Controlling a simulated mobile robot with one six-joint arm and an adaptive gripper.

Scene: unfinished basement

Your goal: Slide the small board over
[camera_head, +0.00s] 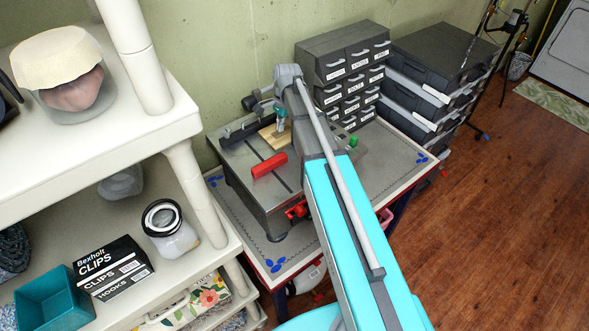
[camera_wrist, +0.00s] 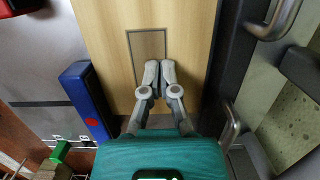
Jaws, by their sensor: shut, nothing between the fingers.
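The small board (camera_head: 268,138) is pale wood and lies flat on the grey metal top of a bench machine (camera_head: 238,158). In the wrist view the board (camera_wrist: 107,42) fills the upper middle, with a dark rectangular outline on its face. My gripper (camera_head: 281,116) is at the board in the head view, partly hidden by my arm. In the wrist view my gripper (camera_wrist: 158,68) is shut and empty, its fingertips over the board by the lower end of the outline. I cannot tell whether they touch it.
A dark fence (camera_wrist: 229,62) runs along the board's right side in the wrist view. A blue block (camera_wrist: 86,98) stands to its left. Grey drawer units (camera_head: 345,70) stand behind; a white shelf (camera_head: 175,110) is at left.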

